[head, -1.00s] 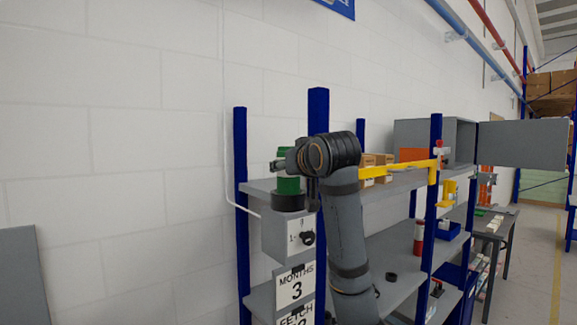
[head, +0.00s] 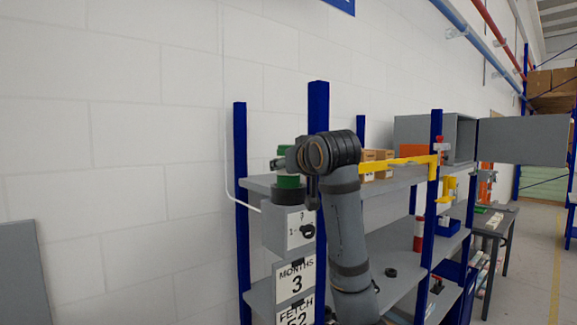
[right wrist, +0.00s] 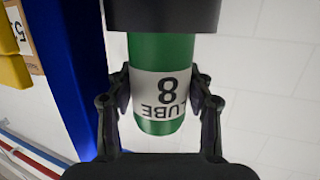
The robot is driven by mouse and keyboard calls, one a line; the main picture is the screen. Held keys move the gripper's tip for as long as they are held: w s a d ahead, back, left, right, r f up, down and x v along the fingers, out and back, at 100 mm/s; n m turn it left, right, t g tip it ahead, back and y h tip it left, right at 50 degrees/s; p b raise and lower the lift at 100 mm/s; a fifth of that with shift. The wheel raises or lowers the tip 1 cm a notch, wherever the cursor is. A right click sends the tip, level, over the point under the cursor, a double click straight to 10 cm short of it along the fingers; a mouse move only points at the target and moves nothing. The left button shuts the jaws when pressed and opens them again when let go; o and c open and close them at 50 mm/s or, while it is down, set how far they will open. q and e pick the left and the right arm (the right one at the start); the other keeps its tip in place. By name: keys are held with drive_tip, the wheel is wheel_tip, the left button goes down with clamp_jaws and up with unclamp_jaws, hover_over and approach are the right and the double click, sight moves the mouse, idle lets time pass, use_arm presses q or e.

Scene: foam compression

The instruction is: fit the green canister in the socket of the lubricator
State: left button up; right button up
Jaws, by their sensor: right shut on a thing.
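The green canister (head: 289,181) stands upright at the black socket (head: 288,195) on top of the grey lubricator box (head: 288,232). My left gripper is not in view.
The lubricator hangs by a blue post (head: 318,105) of a grey shelf rack. Signs reading MONTHS 3 (head: 295,282) are below it. A yellow bar (head: 400,163) and an open grey cabinet (head: 520,141) are to the right.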

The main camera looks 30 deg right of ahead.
drive_tip(key=shift+f+b, duration=0.6)
drive_tip(key=shift+f, duration=0.1)
drive_tip(key=o, duration=1.4)
drive_tip(key=shift+a, duration=0.1)
drive_tip(key=v, duration=0.7)
drive_tip(key=shift+s, duration=0.2)
drive_tip(key=shift+w+r, duration=0.1)
drive_tip(key=shift+a, duration=0.1)
